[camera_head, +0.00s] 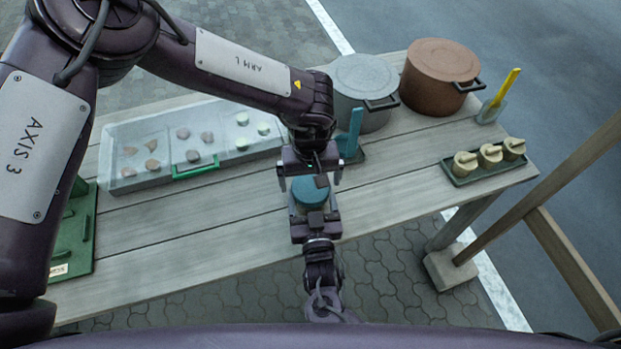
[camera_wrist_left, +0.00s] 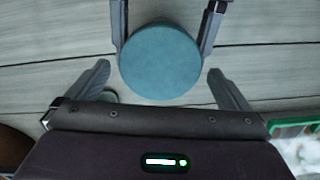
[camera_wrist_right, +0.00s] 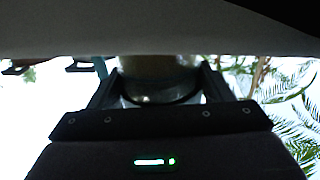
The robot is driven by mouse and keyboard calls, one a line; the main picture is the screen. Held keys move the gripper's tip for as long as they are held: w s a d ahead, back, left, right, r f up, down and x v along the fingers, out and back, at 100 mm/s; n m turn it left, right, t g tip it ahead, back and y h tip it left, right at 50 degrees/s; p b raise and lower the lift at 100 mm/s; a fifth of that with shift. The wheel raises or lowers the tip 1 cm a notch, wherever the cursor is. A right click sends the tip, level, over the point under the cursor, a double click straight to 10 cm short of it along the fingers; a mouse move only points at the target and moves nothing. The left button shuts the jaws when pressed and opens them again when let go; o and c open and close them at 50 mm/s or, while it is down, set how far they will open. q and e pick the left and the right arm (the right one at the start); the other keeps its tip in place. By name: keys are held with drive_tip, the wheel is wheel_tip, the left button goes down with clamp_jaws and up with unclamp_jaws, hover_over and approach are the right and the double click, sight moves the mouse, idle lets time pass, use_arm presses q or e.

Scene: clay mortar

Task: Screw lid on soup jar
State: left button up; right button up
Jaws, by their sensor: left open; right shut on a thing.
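The soup jar stands near the table's front edge, its pale body (camera_head: 296,208) showing a little under the round teal lid (camera_head: 311,188). The lid lies over the jar's mouth; I cannot tell how far it is turned. The lid fills the middle of the left wrist view (camera_wrist_left: 160,62). My right gripper (camera_head: 315,208) is shut on the jar from the front; its fingers flank the jar body (camera_wrist_right: 158,82) in the right wrist view. My left gripper (camera_wrist_left: 158,85) is open above the jar, its fingertips apart from the lid on either side.
A clear-lidded tray (camera_head: 130,178) with several food pieces lies left. A grey pot (camera_head: 362,85) and a brown pot (camera_head: 437,72) stand behind. A green tray (camera_head: 487,172) with three pale knobbed pieces sits right. A blue-handled tool (camera_head: 354,132) stands close behind my left gripper.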

use_arm(q)
drive_tip(key=shift+r, duration=2)
drive_tip(key=shift+c, duration=0.3)
